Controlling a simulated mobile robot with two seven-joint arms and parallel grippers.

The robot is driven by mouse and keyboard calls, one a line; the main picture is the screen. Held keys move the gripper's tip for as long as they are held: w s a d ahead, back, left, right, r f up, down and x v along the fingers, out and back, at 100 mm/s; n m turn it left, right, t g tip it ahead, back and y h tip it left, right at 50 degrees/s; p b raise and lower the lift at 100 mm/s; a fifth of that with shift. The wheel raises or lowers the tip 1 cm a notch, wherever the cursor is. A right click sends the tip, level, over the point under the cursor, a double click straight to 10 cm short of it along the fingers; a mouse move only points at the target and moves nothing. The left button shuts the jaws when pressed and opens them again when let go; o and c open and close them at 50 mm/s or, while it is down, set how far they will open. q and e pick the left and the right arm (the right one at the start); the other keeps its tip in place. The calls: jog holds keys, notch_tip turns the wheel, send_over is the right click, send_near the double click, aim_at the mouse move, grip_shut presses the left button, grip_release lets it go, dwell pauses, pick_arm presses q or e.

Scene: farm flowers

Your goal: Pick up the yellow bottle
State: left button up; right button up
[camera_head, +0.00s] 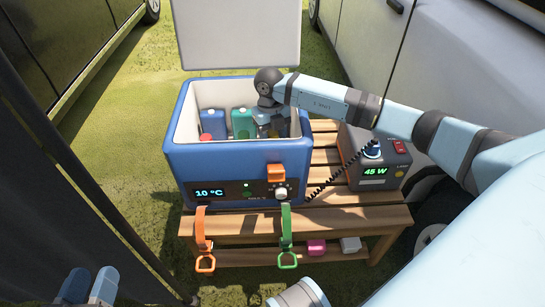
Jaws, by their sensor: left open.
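My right arm comes in from the right and bends down into the open blue cooler box (236,162). My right gripper (272,128) is inside the cooler, its fingers low and partly hidden by the front rim and its own wrist. A small yellowish patch shows at the fingers, probably the yellow bottle; whether they touch or hold it cannot be told. My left gripper (88,288) is at the bottom left corner, open and empty, well apart from the cooler.
A blue bottle (213,124), a green bottle (242,123) and a red cap (205,137) show in the cooler. The white lid (236,35) stands open behind. A power box (375,160) is at the right on the wooden bench (340,216). Vehicles stand behind.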

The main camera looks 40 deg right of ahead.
grip_shut()
jog(key=shift+r, duration=0.15)
